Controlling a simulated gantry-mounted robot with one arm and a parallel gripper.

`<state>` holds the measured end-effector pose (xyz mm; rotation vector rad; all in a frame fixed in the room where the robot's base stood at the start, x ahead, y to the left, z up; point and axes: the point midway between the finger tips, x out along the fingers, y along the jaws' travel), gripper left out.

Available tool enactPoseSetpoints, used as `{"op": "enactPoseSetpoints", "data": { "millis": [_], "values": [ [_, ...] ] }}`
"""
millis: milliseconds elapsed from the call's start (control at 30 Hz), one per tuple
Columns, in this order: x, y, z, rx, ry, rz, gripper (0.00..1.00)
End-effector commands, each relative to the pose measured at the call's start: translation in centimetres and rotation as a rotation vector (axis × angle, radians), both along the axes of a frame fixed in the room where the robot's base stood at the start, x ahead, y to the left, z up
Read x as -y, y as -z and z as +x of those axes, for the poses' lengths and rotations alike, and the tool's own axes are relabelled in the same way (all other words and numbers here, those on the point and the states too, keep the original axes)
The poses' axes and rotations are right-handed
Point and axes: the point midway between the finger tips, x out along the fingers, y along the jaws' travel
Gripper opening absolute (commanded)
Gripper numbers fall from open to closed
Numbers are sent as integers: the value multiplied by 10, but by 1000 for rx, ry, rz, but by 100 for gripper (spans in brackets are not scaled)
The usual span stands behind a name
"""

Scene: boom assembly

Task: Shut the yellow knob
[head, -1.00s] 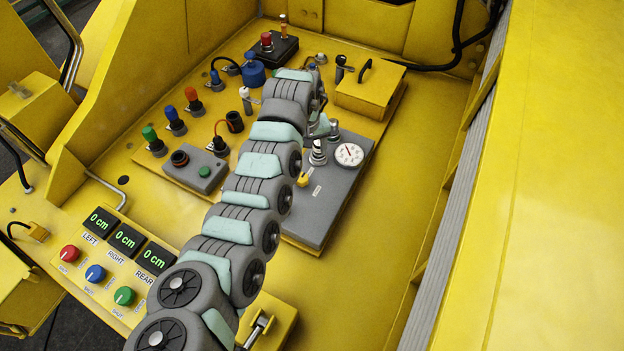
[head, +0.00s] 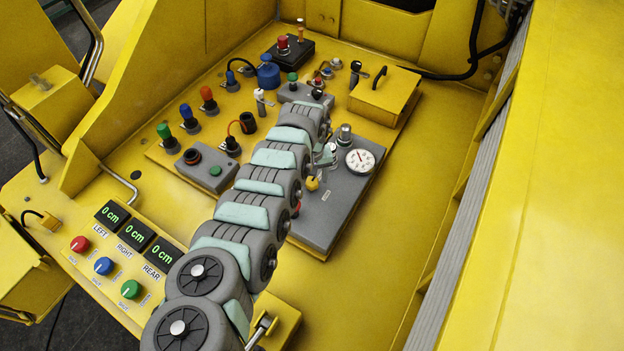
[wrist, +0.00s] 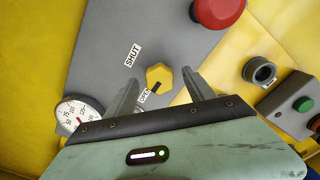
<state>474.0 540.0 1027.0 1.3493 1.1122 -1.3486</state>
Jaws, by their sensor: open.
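The yellow knob (wrist: 159,75) sits on a grey panel (wrist: 185,25) between a "SHUT" label and an "OPEN" label. Its black pointer mark faces the OPEN label. In the head view the knob (head: 312,183) shows just right of my arm. My gripper (wrist: 160,78) is open, with one finger on each side of the knob in the wrist view. I see gaps between the fingers and the knob; I cannot tell their height above it. In the head view my arm's end hides most of the gripper.
A pressure gauge (wrist: 80,113) and a metal fitting (head: 344,135) stand close by. A red button (wrist: 217,10), a black-ringed socket (wrist: 259,70) and a box with a green button (wrist: 303,104) lie to the right in the wrist view. The yellow floor right of the panel is clear.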

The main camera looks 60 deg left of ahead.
Motion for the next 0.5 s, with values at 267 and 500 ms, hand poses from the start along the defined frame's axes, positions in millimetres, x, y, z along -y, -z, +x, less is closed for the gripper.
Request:
{"op": "enactPoseSetpoints", "data": {
  "millis": [267,500],
  "values": [
    [0,3,1,1,1,1,63],
    [0,3,0,0,1,0,49]
  ]
}}
